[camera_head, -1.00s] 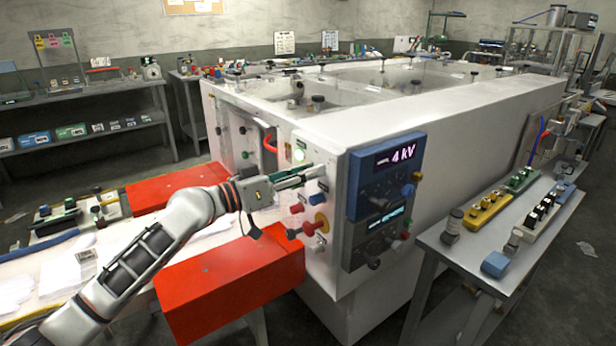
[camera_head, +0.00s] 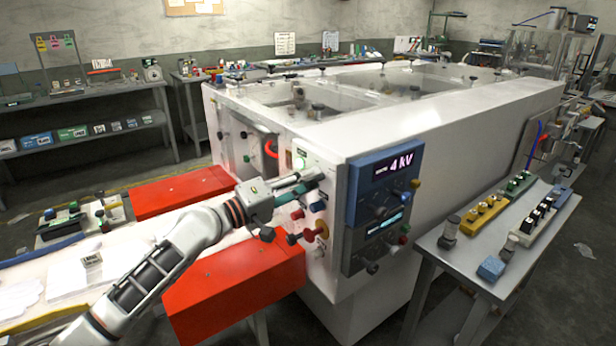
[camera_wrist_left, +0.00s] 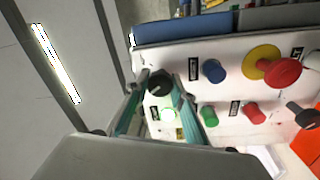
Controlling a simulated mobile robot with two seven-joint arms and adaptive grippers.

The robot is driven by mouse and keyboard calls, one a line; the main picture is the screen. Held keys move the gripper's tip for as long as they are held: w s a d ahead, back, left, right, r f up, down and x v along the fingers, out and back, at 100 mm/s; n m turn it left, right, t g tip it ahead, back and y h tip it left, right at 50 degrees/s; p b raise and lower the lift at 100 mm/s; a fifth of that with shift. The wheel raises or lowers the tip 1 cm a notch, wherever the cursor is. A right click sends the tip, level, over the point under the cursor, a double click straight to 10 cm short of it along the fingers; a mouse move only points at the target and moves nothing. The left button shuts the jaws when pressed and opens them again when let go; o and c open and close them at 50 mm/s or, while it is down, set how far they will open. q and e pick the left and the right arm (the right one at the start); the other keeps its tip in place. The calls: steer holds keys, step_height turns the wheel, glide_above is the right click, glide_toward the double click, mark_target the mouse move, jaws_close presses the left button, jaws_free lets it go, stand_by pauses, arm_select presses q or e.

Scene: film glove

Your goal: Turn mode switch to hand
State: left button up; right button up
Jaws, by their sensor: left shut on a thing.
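The mode switch is a black round knob with a pale pointer mark, seen in the left wrist view (camera_wrist_left: 160,82) on the machine's white control panel (camera_head: 312,240). My left gripper (camera_head: 312,176) reaches the panel from the left. In the left wrist view its green-padded fingers (camera_wrist_left: 160,105) stand on either side of the black knob and are shut on it. I cannot read the switch's labels. My right gripper is not in view.
Near the knob are a lit green button (camera_wrist_left: 167,115), a blue button (camera_wrist_left: 213,70), a red button (camera_wrist_left: 250,110) and a red mushroom button on a yellow ring (camera_wrist_left: 282,72). A red guard block (camera_head: 235,290) lies below my arm.

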arm_select(q)
steer(key=shift+n+p, duration=0.55)
steer(key=shift+n, duration=0.65)
steer(key=o, duration=1.1)
steer(key=v, duration=1.2)
steer(key=shift+s, duration=0.15)
steer(key=shift+d, duration=0.1)
